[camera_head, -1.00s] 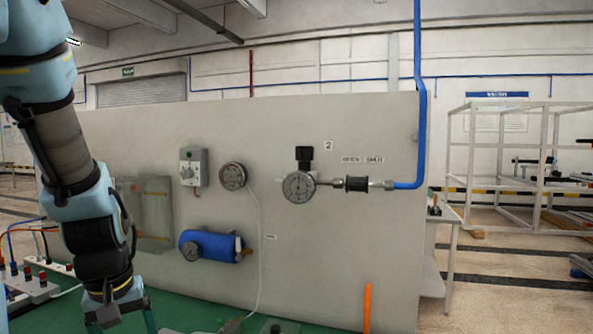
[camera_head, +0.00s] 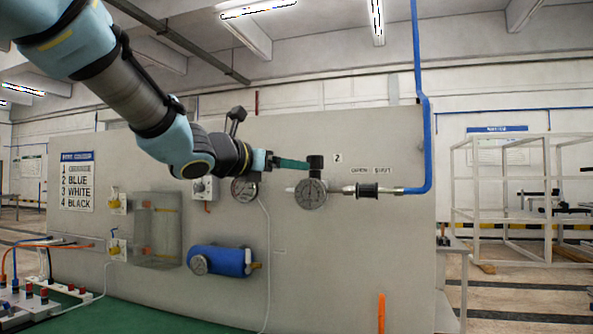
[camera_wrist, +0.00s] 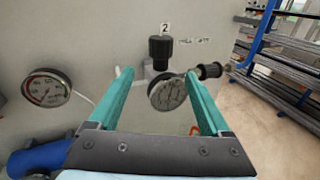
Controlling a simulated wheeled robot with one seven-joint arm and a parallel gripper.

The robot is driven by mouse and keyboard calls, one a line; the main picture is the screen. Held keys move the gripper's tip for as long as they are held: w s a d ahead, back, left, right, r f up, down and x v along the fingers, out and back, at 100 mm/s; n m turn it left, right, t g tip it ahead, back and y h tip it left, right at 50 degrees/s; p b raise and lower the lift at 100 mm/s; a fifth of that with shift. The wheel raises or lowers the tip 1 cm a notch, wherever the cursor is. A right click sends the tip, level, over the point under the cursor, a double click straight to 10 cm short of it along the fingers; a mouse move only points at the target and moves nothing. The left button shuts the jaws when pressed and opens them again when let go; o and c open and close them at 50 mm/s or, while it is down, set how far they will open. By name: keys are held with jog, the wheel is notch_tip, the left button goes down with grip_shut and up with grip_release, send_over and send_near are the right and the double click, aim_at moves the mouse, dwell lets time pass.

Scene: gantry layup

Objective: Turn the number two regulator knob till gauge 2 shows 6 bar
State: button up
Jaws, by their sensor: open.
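The black regulator knob (camera_head: 316,162) stands on top of the regulator, just left of the "2" label (camera_head: 337,158). Gauge 2 (camera_head: 311,194) sits right below the knob; its needle is too small to read. In the wrist view the knob (camera_wrist: 161,49) and gauge 2 (camera_wrist: 167,92) show between and beyond the green fingers. My gripper (camera_head: 306,165) reaches in from the left at knob height, its fingertips close to the knob. In the wrist view my gripper (camera_wrist: 158,72) is open, with a wide empty gap. I cannot tell whether a finger touches the knob.
A second gauge (camera_head: 243,190) is on the panel (camera_head: 350,260) to the left, partly behind my arm. A blue cylinder (camera_head: 222,260) is mounted below it. A black fitting (camera_head: 367,190) and a blue pipe (camera_head: 427,140) lie right of gauge 2. The panel below gauge 2 is mostly clear.

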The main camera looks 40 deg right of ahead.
aim_at(310, 159)
jog(key=shift+n+h, duration=0.3)
jog(key=shift+n, duration=0.1)
jog(key=p+x, duration=0.1)
jog(key=x, duration=0.2)
jog(key=r+p+x, duration=0.1)
jog(key=x, duration=0.2)
jog(key=p+x, duration=0.1)
jog(key=x, duration=0.2)
jog(key=shift+d+r+p, duration=0.3)
jog(key=shift+d+r, duration=0.05)
jog(key=shift+w+d+f, duration=0.1)
jog(key=shift+d+f, duration=0.05)
jog(key=shift+d, duration=0.45)
jog(key=shift+c, duration=0.4)
grip_shut()
jog(key=shift+p, duration=0.35)
